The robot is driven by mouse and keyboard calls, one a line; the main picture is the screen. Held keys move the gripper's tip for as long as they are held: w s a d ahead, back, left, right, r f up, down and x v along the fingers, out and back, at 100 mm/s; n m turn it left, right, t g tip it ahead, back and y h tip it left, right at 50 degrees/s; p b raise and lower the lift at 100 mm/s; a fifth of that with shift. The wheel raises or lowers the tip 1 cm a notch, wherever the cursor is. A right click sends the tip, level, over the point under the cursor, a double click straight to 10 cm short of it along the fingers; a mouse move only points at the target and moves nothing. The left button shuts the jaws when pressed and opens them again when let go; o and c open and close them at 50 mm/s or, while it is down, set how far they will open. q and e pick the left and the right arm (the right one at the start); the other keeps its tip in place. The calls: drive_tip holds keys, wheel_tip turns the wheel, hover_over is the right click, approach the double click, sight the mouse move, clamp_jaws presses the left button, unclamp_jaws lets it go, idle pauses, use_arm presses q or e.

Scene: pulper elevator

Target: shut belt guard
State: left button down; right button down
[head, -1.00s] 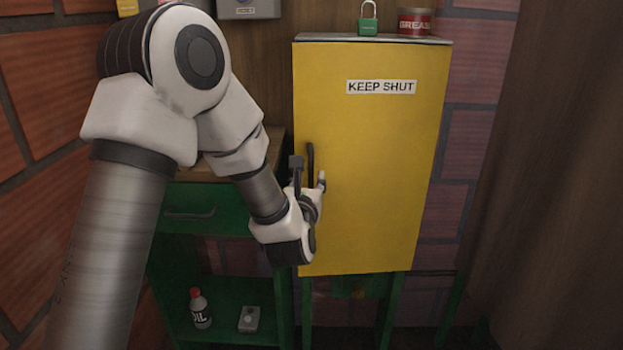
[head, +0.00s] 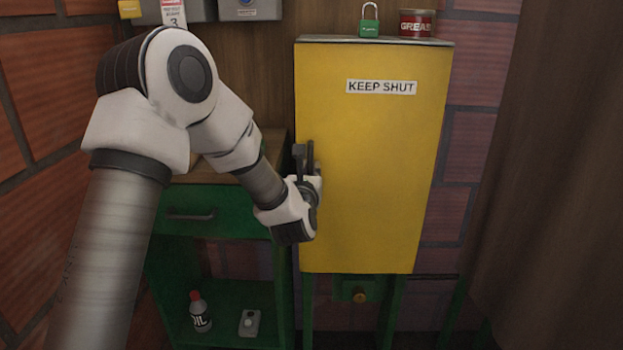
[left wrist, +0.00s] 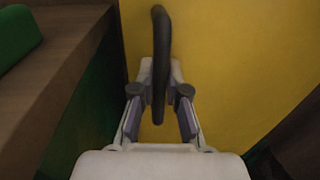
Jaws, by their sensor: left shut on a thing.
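The belt guard (head: 385,190) is a yellow door with a "KEEP SHUT" label, on a green stand at the middle of the head view. Its face lies flat across the front, and no clear gap shows at its edges. A dark upright bar handle (head: 310,158) is at its left edge. In the left wrist view the handle (left wrist: 160,50) stands upright against the yellow face. My left gripper (left wrist: 160,93) is shut on the handle, one finger on each side. In the head view my left gripper (head: 304,168) partly hides the handle. My right gripper is not in view.
A green padlock (head: 369,22) and a grease tin (head: 416,23) stand on top of the guard. A green bench with a drawer (head: 195,217) is at the left, with an oil bottle (head: 200,311) on its lower shelf. A brown curtain (head: 540,180) hangs at the right.

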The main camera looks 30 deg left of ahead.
use_arm(q)
drive_tip(key=shift+w+a+r, duration=0.1)
drive_tip(key=shift+w+r, duration=0.05)
drive_tip(key=c, duration=1.5)
unclamp_jaws()
drive_tip(key=shift+c, duration=0.2)
drive_tip(key=o, duration=0.4)
drive_tip(key=shift+w, duration=0.1)
drive_tip(key=shift+c, duration=0.2)
drive_tip(key=shift+a, duration=0.1)
drive_tip(key=v, duration=1.2)
